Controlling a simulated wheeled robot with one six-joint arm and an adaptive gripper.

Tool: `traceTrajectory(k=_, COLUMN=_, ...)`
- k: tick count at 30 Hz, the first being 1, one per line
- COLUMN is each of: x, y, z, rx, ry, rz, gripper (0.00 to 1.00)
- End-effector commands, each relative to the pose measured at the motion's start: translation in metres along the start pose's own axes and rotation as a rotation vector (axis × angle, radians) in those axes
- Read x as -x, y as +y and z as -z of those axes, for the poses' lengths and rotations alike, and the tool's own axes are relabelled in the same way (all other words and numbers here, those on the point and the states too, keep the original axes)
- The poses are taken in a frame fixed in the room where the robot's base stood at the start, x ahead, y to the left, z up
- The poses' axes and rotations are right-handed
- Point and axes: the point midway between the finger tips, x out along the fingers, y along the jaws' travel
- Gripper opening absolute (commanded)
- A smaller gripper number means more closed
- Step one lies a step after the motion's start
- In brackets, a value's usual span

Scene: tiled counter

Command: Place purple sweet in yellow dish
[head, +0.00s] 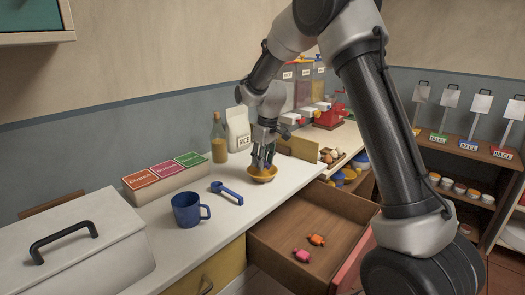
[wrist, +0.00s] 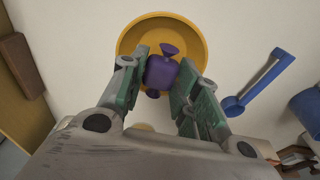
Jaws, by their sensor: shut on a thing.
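The purple sweet (wrist: 160,71) is between the two fingers of my gripper (wrist: 158,78), which is shut on it. In the wrist view the sweet shows over the yellow dish (wrist: 136,38), inside its rim. I cannot tell whether the sweet touches the dish. In the head view the yellow dish (head: 263,178) stands on the white counter, and my gripper (head: 262,164) points down right at it. The sweet is hidden behind the fingers in the head view.
A blue scoop (head: 227,191) and a blue mug (head: 188,209) stand left of the dish. A bottle (head: 218,140) and a rice bag (head: 238,128) are behind. An open drawer (head: 278,237) below holds pink (head: 301,255) and orange (head: 316,240) sweets.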

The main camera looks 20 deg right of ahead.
Motion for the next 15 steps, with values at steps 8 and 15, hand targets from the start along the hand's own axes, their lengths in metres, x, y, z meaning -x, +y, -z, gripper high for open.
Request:
traceTrajectory(k=8, x=-0.025, y=0.0, z=-0.004, rx=0.001, ry=-0.001, rz=0.0, gripper=0.11)
traceTrajectory(k=15, x=-0.031, y=0.0, z=-0.005, rx=0.0, ry=0.001, rz=-0.001, gripper=0.11)
